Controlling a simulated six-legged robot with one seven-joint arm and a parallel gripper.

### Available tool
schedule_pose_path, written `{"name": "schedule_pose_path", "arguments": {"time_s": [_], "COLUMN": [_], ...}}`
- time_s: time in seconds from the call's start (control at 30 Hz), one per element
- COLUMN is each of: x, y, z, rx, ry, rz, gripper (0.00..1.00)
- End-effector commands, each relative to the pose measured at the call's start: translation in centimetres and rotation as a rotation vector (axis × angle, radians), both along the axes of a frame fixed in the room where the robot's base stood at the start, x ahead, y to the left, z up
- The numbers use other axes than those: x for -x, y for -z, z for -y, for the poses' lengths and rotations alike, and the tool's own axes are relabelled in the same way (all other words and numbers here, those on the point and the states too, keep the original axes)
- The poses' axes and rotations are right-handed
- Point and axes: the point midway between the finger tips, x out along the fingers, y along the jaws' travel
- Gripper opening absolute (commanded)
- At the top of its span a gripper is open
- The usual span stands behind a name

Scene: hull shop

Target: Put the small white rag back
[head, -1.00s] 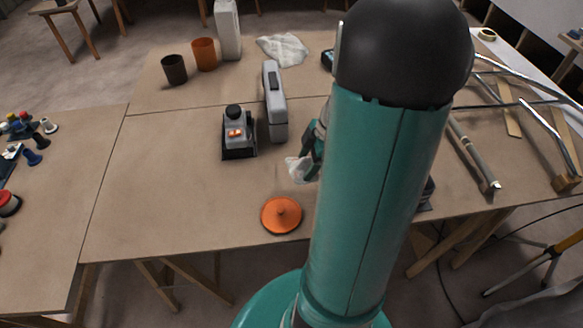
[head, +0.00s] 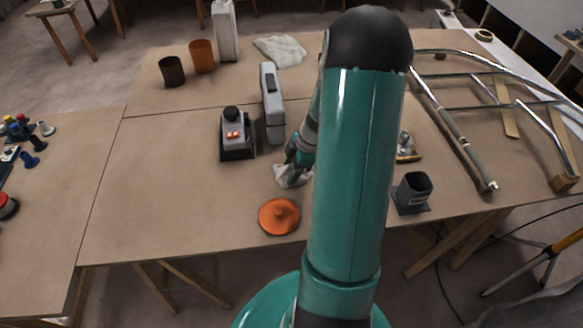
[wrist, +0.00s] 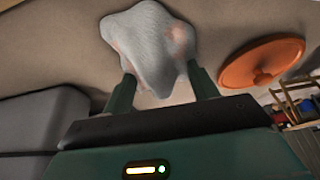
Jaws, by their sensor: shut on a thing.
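The small white rag (head: 291,177) is pinched between the fingertips of my gripper (head: 294,165), low over the middle of the brown table (head: 180,200). In the wrist view the rag (wrist: 150,38) is bunched and whitish-grey, with faint pinkish stains, and spreads out beyond the two green fingers of my gripper (wrist: 162,82). I cannot tell whether the rag touches the table top. A larger white cloth (head: 280,51) lies flat near the table's far edge, well apart from my gripper.
An orange disc with a knob (head: 279,216) lies just in front of the rag. A grey square holder (head: 412,191) and small tray (head: 408,148) are right, before a chrome tube frame (head: 455,130).

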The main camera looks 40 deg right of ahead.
Motion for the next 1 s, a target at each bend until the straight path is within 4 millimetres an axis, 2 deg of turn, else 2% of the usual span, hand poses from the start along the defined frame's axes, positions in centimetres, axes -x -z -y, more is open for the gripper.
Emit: {"name": "schedule_pose_path", "arguments": {"time_s": [0.17,0.2,0.3,0.67,0.83,1.0], "x": [0.0,0.0,0.0,0.0,0.4,1.3], "y": [0.2,0.3,0.2,-0.1,-2.2,-5.6], "z": [0.0,0.0,0.0,0.0,0.8,2.0], "rx": [0.0,0.0,0.001,0.001,0.003,0.006], "ry": [0.0,0.0,0.0,-0.001,0.001,0.001], "rz": [0.0,0.0,-0.001,0.001,0.003,0.003], "gripper": [0.34,0.61,0.8,0.8,0.8,0.8]}}
